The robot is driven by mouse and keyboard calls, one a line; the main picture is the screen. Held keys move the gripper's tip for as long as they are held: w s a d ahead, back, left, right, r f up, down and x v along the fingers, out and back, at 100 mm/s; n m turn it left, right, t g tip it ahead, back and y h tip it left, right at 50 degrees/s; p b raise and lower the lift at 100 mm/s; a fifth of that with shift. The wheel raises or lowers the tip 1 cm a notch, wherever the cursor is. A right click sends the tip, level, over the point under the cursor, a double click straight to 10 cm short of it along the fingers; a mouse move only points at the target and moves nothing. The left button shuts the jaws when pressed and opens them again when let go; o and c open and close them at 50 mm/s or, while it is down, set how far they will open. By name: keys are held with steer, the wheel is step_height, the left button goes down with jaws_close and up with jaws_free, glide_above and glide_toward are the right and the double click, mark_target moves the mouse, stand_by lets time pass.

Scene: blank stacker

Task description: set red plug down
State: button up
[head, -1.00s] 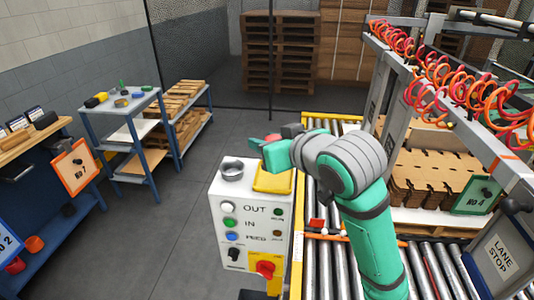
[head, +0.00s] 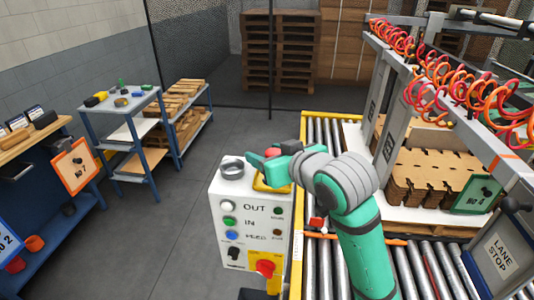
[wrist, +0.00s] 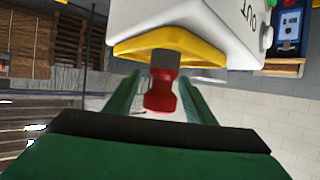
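The wrist view is upside down. In the head view, my gripper (head: 268,156) is over the yellow tray (head: 285,188) on top of the white control box (head: 228,192). The red plug (head: 271,152) shows there as a small red patch, partly hidden by the fingers. My wrist hides part of the tray.
A dark grey ring (head: 231,168) sits on the box top, left of the tray. A roller conveyor (head: 322,128) runs right of the box. A blue shelf cart (head: 122,105) with small parts stands at left. Open floor (head: 185,200) lies between cart and box.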

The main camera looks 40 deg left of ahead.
steer(key=shift+r, duration=0.25)
steer(key=v, duration=1.2)
steer(key=shift+f, duration=0.1)
